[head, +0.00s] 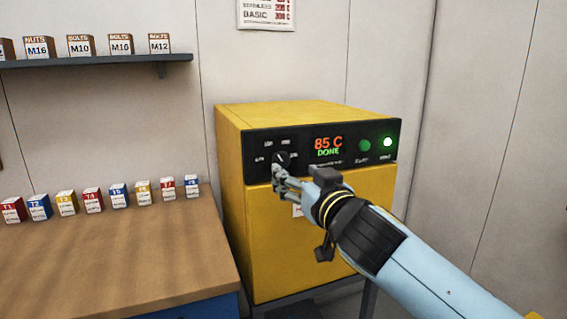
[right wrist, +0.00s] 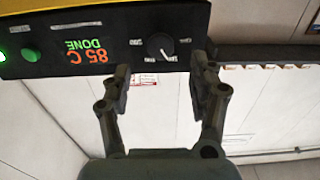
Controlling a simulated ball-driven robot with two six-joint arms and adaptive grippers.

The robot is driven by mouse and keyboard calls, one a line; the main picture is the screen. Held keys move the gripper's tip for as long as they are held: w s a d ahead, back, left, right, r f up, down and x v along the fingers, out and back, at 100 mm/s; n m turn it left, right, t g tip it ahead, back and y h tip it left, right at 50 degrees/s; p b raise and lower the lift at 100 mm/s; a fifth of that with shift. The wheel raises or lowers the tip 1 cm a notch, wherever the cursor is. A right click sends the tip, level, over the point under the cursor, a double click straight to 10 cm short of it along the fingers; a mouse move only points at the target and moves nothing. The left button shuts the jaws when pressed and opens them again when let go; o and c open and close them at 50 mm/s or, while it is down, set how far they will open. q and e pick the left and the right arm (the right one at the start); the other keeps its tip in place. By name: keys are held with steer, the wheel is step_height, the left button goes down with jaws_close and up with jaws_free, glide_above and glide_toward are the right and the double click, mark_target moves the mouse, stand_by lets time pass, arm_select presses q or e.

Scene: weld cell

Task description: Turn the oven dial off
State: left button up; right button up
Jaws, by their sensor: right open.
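The yellow oven (head: 320,225) stands right of the workbench. Its black panel shows a display (head: 328,146) reading "85 C DONE". The round black dial (head: 282,158) with a white pointer line sits at the panel's left, with labels around it. In the right wrist view, upside down, the dial (right wrist: 159,46) shows beyond and between the fingertips. My right gripper (head: 277,172) is just in front of and below the dial in the head view. It also shows in the right wrist view (right wrist: 163,72), open, with nothing between its fingers. I cannot tell whether it touches the dial. My left gripper is not in view.
A green button (head: 364,146) and a lit green lamp (head: 387,142) are right of the display. The wooden workbench (head: 110,245) at left bears a row of small boxes (head: 93,200). A wall shelf (head: 100,61) holds labelled boxes. A chart (head: 267,13) hangs above the oven.

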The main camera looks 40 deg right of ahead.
mark_target(282, 162)
steer(key=p+x, duration=0.1)
steer(key=x, duration=0.5)
steer(key=shift+w+a, duration=0.1)
steer(key=shift+w, duration=0.4)
steer(key=shift+c, duration=0.3)
steer(key=c, duration=1.1)
steer(key=shift+o, duration=0.2)
